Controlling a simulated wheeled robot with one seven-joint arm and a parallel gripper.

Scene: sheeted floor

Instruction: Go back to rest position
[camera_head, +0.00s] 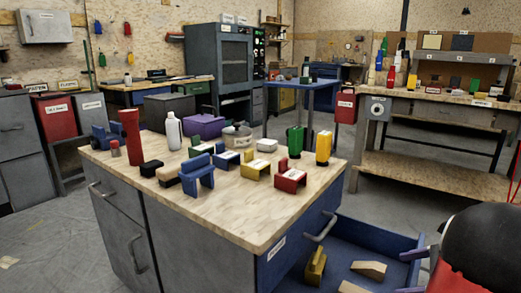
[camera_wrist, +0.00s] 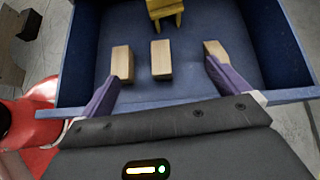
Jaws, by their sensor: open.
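My gripper (camera_wrist: 162,72) is open, its two purple fingers spread wide over the open blue drawer (camera_wrist: 85,40) in the wrist view. Wooden blocks (camera_wrist: 161,59) lie on the drawer floor below and beyond the fingertips; the right finger overlaps one block in the picture, and I cannot tell whether they touch. Nothing shows held between the fingers. In the head view my gripper (camera_head: 420,268) is partly seen at the lower right, beside the pulled-out blue drawer (camera_head: 385,238).
A yellow toy-like piece (camera_head: 315,266) also lies in the drawer. The wood-topped cabinet (camera_head: 235,215) carries colored blocks, a red cylinder (camera_head: 132,135) and a white bottle (camera_head: 174,131). A workbench (camera_head: 440,100) stands at back right. Grey floor (camera_head: 370,208) is open between them.

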